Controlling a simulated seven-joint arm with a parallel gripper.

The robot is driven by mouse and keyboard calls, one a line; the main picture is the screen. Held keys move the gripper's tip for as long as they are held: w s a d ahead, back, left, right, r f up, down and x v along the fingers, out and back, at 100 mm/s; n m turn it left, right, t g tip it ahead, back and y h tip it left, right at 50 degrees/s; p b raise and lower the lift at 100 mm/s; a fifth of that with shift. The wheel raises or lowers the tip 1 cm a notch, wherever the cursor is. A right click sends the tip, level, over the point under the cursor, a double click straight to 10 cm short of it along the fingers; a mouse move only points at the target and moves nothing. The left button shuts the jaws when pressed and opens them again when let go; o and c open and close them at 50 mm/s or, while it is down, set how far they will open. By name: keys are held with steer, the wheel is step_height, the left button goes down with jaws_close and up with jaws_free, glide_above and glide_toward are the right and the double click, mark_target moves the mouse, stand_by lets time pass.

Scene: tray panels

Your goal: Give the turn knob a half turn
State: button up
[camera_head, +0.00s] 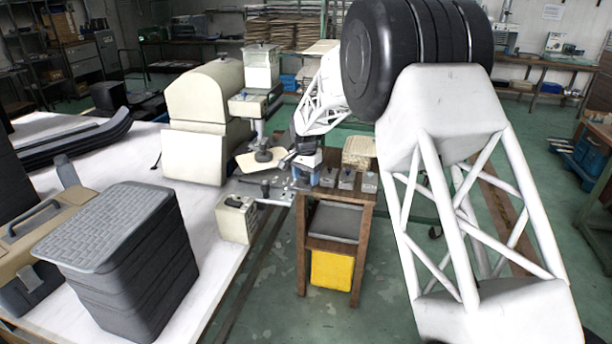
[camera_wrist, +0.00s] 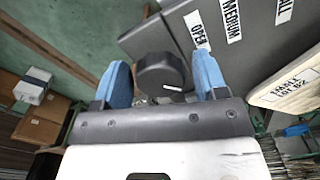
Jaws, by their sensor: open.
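The turn knob (camera_wrist: 160,74) is dark and round, with a small white mark at its lower right edge. It stands on a grey panel (camera_wrist: 184,28) with white labels, among them "OPEN" and "MEDIUM". My gripper (camera_wrist: 163,78) is open, its two blue fingers on the left and right of the knob. A gap shows on each side, and I see no contact. In the head view my gripper (camera_head: 306,163) is small, at the left end of the small wooden stand; I cannot make out the knob there.
The wooden stand (camera_head: 304,255) holds small grey boxes (camera_head: 347,178) and a yellow bin (camera_head: 331,270) below. A cream machine (camera_head: 205,95) stands left of my gripper. A labelled beige board (camera_wrist: 285,88) lies to the right in the wrist view. A dark ribbed bin (camera_head: 130,250) stands front left.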

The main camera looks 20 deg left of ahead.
steer(key=n, duration=1)
stand_by(0.3)
steer(key=c, duration=0.8)
steer(key=shift+m, duration=2.5)
steer(key=m, duration=0.5)
